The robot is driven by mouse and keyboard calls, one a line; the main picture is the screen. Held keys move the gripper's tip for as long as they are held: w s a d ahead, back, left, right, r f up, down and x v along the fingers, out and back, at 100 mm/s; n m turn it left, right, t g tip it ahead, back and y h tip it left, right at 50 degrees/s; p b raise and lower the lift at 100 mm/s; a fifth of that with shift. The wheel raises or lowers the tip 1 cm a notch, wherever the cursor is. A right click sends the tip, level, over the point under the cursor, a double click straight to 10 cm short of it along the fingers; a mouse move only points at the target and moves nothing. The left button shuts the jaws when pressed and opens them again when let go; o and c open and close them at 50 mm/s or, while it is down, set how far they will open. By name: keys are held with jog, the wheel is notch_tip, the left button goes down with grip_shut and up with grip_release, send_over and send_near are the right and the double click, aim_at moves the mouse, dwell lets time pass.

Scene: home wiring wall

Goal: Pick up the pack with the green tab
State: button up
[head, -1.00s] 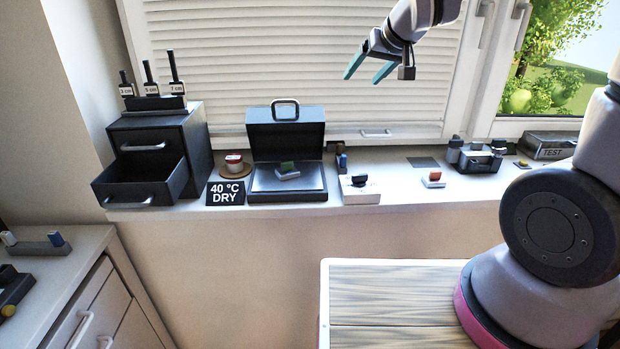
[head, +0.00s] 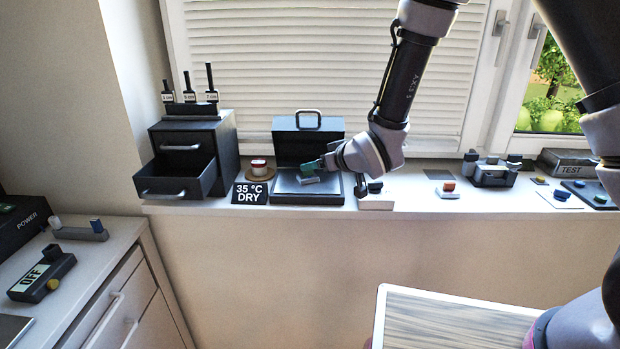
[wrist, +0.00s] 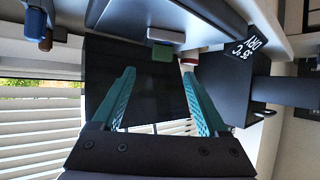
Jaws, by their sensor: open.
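The pack with the green tab (wrist: 162,52) is in the upper middle of the wrist view, its pale body (wrist: 165,35) behind the tab. In the head view the pack (head: 309,180) lies on the dark tray of the open black case (head: 281,197), partly covered by my gripper. My gripper (wrist: 158,74) is open, its two teal fingers apart with nothing between them. The tab lies beyond the fingertips, roughly between their lines. In the head view my gripper (head: 312,167) is low over the case, coming from the right.
A red-and-white round item (head: 258,168) and a sign reading 35 °C DRY (head: 250,194) stand left of the case. A black cabinet (head: 225,143) with an open drawer is farther left. A white block (head: 377,202) is close on the right.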

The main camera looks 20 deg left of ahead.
aim_at(308, 174)
jog(key=x, duration=0.6)
jog(key=shift+a+f, duration=0.1)
jog(key=shift+f, duration=0.3)
jog(key=shift+s, duration=0.1)
grip_shut()
